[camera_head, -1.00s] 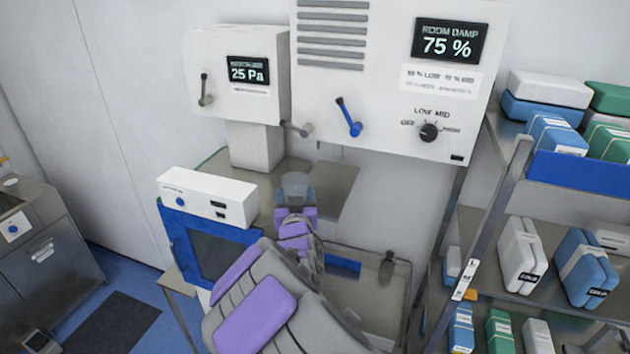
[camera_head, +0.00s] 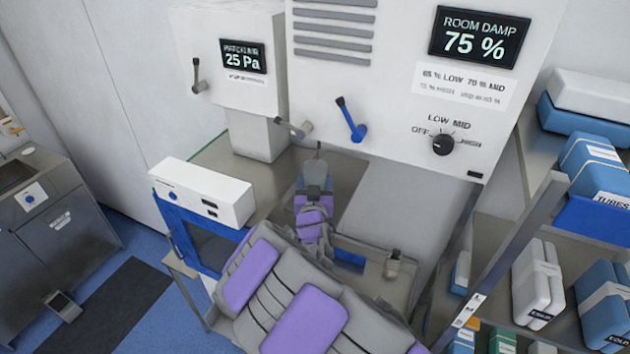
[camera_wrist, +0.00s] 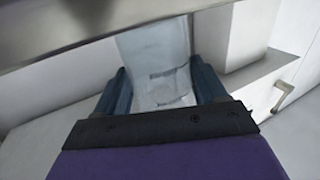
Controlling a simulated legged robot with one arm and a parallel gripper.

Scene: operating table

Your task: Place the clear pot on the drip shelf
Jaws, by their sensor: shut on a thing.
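My gripper (camera_head: 315,186) is in front of the wall cabinet, over the steel shelf (camera_head: 346,186), with my purple and grey arm behind it. In the wrist view its two dark blue fingers (camera_wrist: 160,76) are shut on the clear pot (camera_wrist: 158,52), a see-through, pale vessel with faint marks. The pot's top runs up behind a grey bar at the top of that view. In the head view the pot is hard to make out against the grey. I cannot tell whether its base touches the shelf.
A white cabinet with a blue lever (camera_head: 351,120) and a grey spout-like lever (camera_head: 294,128) hangs above. A white box unit (camera_head: 202,192) stands left. A lower steel tray holds a small bottle (camera_head: 392,264). A rack with boxes (camera_head: 537,284) stands right.

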